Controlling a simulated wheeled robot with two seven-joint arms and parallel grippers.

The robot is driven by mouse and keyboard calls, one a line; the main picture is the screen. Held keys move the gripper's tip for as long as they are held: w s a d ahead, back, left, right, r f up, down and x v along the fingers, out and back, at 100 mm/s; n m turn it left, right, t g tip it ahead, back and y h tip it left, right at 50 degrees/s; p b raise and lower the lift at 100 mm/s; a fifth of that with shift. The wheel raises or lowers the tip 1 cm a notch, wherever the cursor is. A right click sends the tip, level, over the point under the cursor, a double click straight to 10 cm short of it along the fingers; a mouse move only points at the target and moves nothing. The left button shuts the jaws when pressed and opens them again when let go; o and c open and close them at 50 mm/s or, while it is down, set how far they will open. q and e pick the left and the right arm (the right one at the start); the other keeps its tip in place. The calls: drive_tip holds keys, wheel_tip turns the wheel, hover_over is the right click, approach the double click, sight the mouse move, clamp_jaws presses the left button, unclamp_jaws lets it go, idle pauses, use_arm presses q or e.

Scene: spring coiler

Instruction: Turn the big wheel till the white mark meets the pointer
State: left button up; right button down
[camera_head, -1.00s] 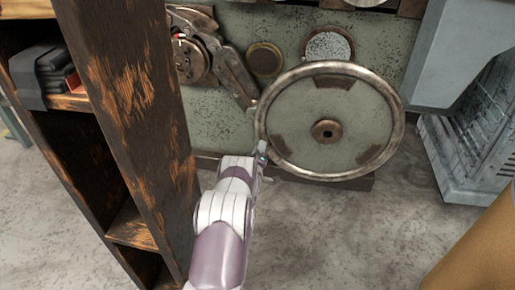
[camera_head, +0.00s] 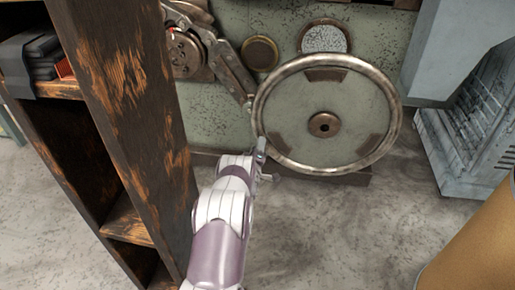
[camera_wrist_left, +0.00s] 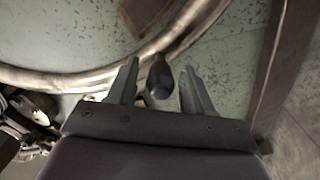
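The big wheel (camera_head: 325,125) is a greenish disc with a worn metal rim, a brown hub and dark brown patches. It stands upright against the machine. Its rim also shows in the left wrist view (camera_wrist_left: 60,80). My left gripper (camera_head: 262,150) is at the wheel's lower left rim. In the left wrist view my left gripper (camera_wrist_left: 160,85) is open, with a dark rounded knob (camera_wrist_left: 158,78) between its fingers and gaps on both sides. A small disc (camera_head: 185,52) at upper left carries tiny red and pale marks. I cannot make out the white mark or pointer clearly. My right gripper is not in view.
A worn wooden shelf (camera_head: 125,110) stands close to my left arm. A grey-blue machine housing (camera_head: 455,50) is at the right. A jointed metal link (camera_head: 232,72) lies left of the wheel. The concrete floor (camera_head: 340,230) in front is clear.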

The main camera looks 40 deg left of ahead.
use_arm(q)
drive_tip(key=shift+s+d+r+p, duration=0.15)
drive_tip(key=shift+s+p, duration=0.05)
drive_tip(key=shift+p, duration=0.15)
drive_tip(key=p+v, duration=0.5)
drive_tip(key=v, duration=0.7)
drive_tip(key=shift+p, duration=0.35)
drive_tip(key=shift+s, duration=0.1)
